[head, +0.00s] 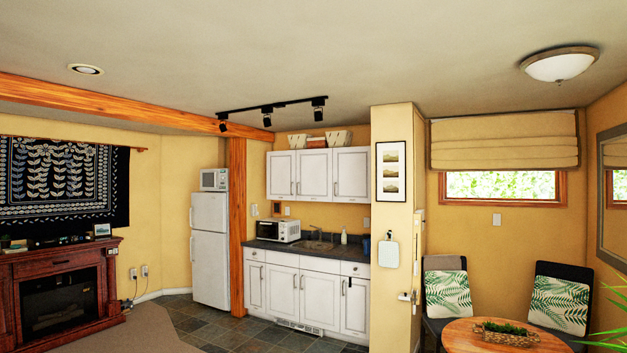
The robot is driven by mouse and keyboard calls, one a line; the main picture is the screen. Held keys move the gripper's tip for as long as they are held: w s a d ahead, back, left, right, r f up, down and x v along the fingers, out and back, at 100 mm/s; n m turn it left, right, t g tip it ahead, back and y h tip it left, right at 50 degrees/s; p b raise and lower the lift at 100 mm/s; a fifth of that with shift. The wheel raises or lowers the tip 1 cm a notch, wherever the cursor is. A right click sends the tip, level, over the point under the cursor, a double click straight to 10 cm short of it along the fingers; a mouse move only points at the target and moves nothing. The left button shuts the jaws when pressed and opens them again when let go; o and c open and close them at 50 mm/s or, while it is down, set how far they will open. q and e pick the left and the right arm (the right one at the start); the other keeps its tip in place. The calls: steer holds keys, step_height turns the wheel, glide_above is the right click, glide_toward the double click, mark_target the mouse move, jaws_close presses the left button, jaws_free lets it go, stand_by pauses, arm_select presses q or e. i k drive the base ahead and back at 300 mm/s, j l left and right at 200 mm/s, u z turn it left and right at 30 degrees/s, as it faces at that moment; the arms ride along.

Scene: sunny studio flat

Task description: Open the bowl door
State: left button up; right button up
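A kitchenette stands across the room in the head view. Its white upper cabinet doors (314,173) hang on the wall and look shut. The white lower cabinet doors (284,291) below the dark counter also look shut. A white fridge (209,249) stands left of the wooden post, its doors closed. No bowl shows, and I cannot tell which door is the bowl door. Neither of my grippers is in view.
A round wooden table (470,338) and two dark chairs with leaf-print cushions (559,304) stand at the lower right. A wall section (392,210) juts out beside the kitchenette. A fireplace (60,296) is at left. Tiled floor (240,333) before the cabinets looks clear.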

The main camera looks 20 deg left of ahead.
mark_target(315, 167)
steer(key=i+j+u, duration=0.3)
steer(key=i, duration=0.2)
steer(key=i+j+u, duration=0.2)
steer(key=i+u, duration=0.15)
steer(key=i, duration=0.15)
steer(key=i+u, duration=0.35)
steer(key=i, duration=4.9)
steer(key=i+z, duration=0.1)
steer(key=i, duration=0.55)
steer(key=i+j, duration=0.1)
steer(key=i, duration=0.55)
steer(key=i+z, duration=0.15)
steer(key=i, duration=0.5)
steer(key=i+j+z, duration=0.1)
steer(key=i, duration=0.5)
steer(key=j, duration=0.1)
